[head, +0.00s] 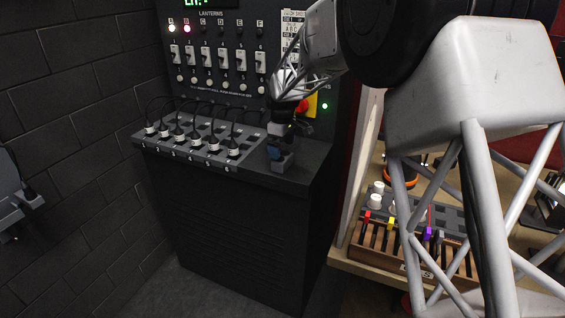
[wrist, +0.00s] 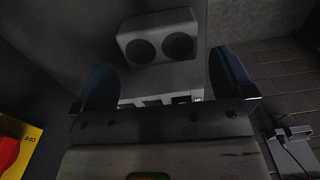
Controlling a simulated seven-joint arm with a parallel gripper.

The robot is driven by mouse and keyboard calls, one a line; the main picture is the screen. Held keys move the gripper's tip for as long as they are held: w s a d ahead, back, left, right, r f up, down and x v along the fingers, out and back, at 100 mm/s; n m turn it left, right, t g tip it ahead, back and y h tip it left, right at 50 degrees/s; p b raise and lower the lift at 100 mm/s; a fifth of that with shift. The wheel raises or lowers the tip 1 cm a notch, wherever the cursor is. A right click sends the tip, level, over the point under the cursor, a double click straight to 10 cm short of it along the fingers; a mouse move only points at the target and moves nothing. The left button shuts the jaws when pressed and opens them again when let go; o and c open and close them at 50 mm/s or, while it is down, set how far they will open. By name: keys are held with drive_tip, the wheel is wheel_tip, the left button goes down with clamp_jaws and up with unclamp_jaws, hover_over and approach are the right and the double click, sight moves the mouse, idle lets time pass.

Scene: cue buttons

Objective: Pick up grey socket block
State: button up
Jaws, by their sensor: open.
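The grey socket block (wrist: 158,49) shows in the wrist view as a small rounded block with two dark round holes. In the head view the block (head: 284,164) is on the right end of the dark console ledge, partly hidden by my gripper (head: 277,151). My gripper (wrist: 163,62) is open, with a blue-padded finger on either side of the block's lower part in the picture. A gap shows between each finger and the block. I cannot tell whether the fingertips are down at the block's height.
A sloped panel (head: 215,142) with several black plugs and cables stands left of my gripper. Behind it rises the lantern switch panel (head: 215,55), with a red button (head: 302,106) on yellow close to my wrist. A wooden bench (head: 352,257) stands at right.

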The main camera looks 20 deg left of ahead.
sight(282, 156)
drive_tip(key=shift+f, duration=0.2)
drive_tip(key=shift+d+f, duration=0.1)
drive_tip(key=shift+f, duration=2.45)
drive_tip(key=c, duration=0.7)
drive_tip(key=shift+r, duration=0.15)
wheel_tip(282, 156, up, 10)
drive_tip(key=shift+f, duration=0.15)
